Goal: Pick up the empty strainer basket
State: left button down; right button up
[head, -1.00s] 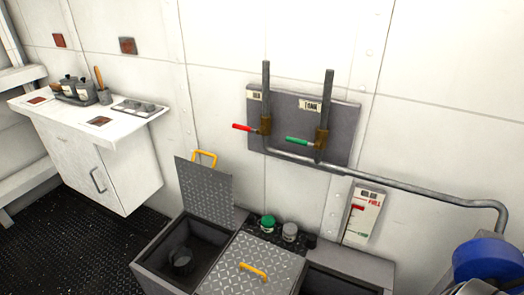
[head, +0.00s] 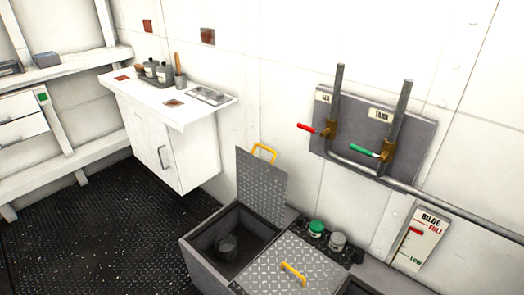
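No other thing in view is clearly a strainer basket. Neither of my grippers is in view.
A closed chequered lid (head: 318,272) with a yellow handle covers the middle of the box. A green-lidded jar (head: 316,228) and a grey-lidded jar (head: 337,241) stand behind. A white cabinet (head: 174,142) holds jars and a tray. Black deck (head: 95,238) at left is clear.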

aim_at(226, 244)
jog(key=z, duration=0.35)
jog(key=i+j+z, duration=0.1)
jog(key=j+z, duration=0.65)
jog(key=z, duration=0.15)
jog(key=j+z, duration=0.45)
jog(key=l, duration=0.05)
